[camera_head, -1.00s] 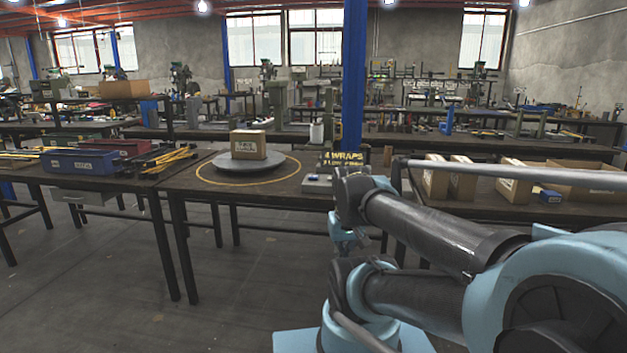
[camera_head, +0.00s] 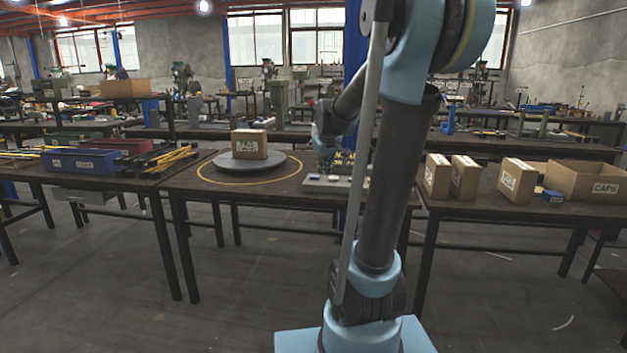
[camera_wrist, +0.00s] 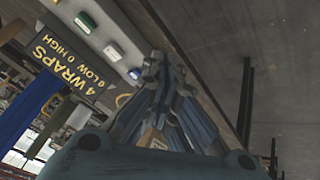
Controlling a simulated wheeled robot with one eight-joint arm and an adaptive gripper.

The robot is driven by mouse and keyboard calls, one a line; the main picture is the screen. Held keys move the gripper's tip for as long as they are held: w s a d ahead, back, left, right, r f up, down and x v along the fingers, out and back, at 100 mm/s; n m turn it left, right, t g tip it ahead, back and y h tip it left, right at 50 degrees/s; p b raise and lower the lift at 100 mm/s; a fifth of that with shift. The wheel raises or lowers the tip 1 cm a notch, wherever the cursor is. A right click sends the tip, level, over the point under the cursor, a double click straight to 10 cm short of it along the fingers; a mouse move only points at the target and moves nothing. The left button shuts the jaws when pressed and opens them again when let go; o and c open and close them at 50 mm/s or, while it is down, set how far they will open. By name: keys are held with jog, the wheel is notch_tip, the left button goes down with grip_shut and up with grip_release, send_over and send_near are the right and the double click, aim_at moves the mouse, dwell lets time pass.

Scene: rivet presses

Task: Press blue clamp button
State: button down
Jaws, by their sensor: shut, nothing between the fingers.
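A pale control panel (camera_head: 322,186) stands at the right end of the middle table. Whether the tips touch the panel cannot be told. In the head view my gripper (camera_head: 325,158) is just above the panel and partly hides the sign behind it.
A sign reading "4 WRAPS 0 LOW 0 HIGH" (camera_wrist: 62,65) stands beside the panel. A cardboard box (camera_head: 249,144) sits on a round grey turntable (camera_head: 229,165) left of the panel. Several boxes and an open CAPS carton (camera_head: 602,187) are on the right table.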

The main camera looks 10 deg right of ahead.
jog(key=w+a+r+n+t, duration=0.1)
jog(key=w+n+t, duration=0.1)
jog(key=w, duration=2.1)
jog(key=shift+a+r+n+t, duration=0.25)
jog(key=shift+r+n+t, duration=0.05)
jog(key=shift+n, duration=0.2)
send_over(313, 176)
jog(key=f, duration=0.7)
jog(key=shift+w+f, duration=0.2)
jog(key=shift+f, duration=0.7)
jog(key=shift+f, duration=0.1)
jog(key=shift+s+f, duration=0.15)
jog(key=shift+f, duration=0.1)
